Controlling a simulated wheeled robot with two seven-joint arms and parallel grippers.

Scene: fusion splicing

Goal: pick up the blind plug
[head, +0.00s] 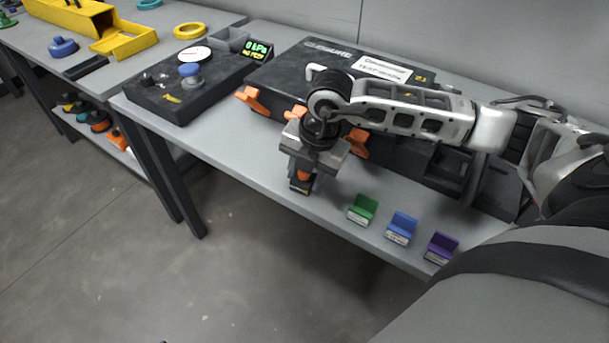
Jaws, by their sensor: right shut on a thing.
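My right gripper (304,174) points down over the front of the table. It is shut on a small orange plug (304,176), which is mostly hidden between the fingers. The plug is at a small dark stand (301,187) near the table's front edge. I cannot tell whether the plug still touches the stand. No readable label shows whether this orange piece is the blind plug. My left gripper is not in view.
Green (363,209), blue (401,228) and purple (441,247) stands line the front edge, right of the gripper. A black case (300,63) with orange latches lies behind. A black box (170,101) with a blue knob (190,71) and a display (257,49) stand left.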

